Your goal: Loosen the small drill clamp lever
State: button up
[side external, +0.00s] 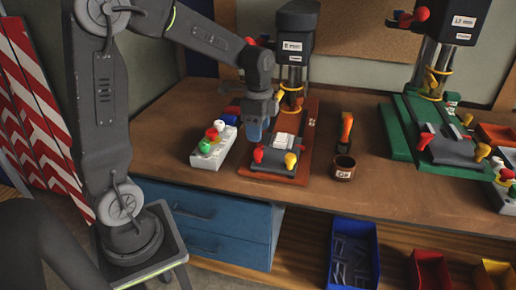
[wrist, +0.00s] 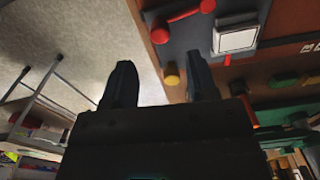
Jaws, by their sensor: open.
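The small drill (side external: 295,45) stands at the middle back of the bench on an orange-brown base (side external: 307,150). A dark clamp block (side external: 274,160) lies on the base's front, with a red lever knob (side external: 258,154) and a yellow knob (side external: 291,160). My gripper (side external: 256,137) points down near the block's rear left, apparently above it; contact cannot be told. In the wrist view my gripper (wrist: 162,70) has its fingers apart with nothing visible between them. That view shows a red lever (wrist: 185,18) and a yellow knob (wrist: 171,74) beyond the fingers. Which is the clamp lever is unclear.
A white button box (side external: 212,150) stands left of the base. An orange-handled tool (side external: 346,128) and a brown cup (side external: 343,168) stand to the right. A larger green drill (side external: 400,130) is farther right. Blue drawers (side external: 215,220) and bins (side external: 352,250) sit below the bench.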

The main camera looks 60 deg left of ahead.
aim_at(258, 150)
notch_tip(258, 150, down, 7)
jog(key=shift+r, duration=0.2)
grip_shut()
dwell(0.6)
